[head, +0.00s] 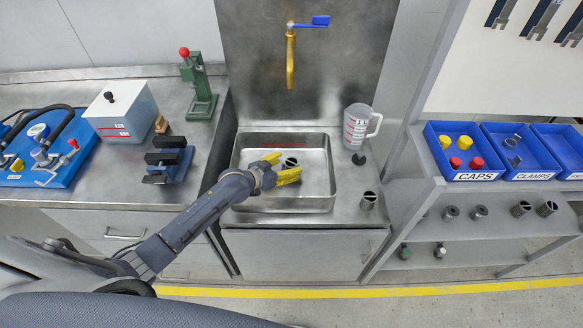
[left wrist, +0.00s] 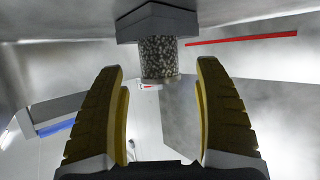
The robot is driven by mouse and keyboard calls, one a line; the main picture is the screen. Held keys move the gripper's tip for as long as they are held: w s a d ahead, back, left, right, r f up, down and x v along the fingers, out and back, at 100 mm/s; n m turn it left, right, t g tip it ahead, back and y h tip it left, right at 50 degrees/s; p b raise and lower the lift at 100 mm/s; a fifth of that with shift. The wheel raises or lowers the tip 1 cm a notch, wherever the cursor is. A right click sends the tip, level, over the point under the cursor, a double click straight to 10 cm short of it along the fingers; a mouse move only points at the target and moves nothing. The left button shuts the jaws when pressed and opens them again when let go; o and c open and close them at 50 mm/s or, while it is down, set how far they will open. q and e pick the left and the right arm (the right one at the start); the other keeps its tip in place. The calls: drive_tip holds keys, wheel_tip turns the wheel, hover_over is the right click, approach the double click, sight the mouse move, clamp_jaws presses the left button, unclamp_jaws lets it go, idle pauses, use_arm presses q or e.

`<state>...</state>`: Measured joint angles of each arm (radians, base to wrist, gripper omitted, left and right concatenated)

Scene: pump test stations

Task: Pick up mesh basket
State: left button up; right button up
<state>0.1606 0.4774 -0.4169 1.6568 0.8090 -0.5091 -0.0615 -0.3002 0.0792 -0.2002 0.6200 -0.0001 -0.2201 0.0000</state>
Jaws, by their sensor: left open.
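A small round metal cylinder with a dark opening (head: 290,161), which looks like the mesh basket, is in the sink (head: 321,185). My left gripper (head: 285,167) reaches over the sink from the left, its yellow fingers open beside the cylinder. In the left wrist view, a speckled mesh cylinder (left wrist: 158,56) on a grey block shows ahead, between and beyond the open fingertips (left wrist: 161,68). No contact with the fingers shows. My right gripper is out of view.
A faucet with a blue handle (head: 291,55) hangs above the sink. A blue fixture (head: 170,160) and green press (head: 198,88) stand left. Blue bins (head: 463,150) are farther right.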

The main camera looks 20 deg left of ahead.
sight(291, 162)
use_arm(q)
drive_tip(key=shift+x, duration=1.4)
drive_tip(key=c, duration=1.4)
drive_tip(key=shift+r, duration=0.1)
wheel_tip(291, 162, up, 20)
drive_tip(key=s+r+n+t+y, duration=0.1)
drive_tip(key=s+r+n+y, duration=0.4)
drive_tip(key=s, duration=0.6)
drive_tip(key=shift+a+r+n+t+y, duration=0.3)
drive_tip(key=shift+a+t+y, duration=0.1)
drive_tip(key=shift+y, duration=0.2)
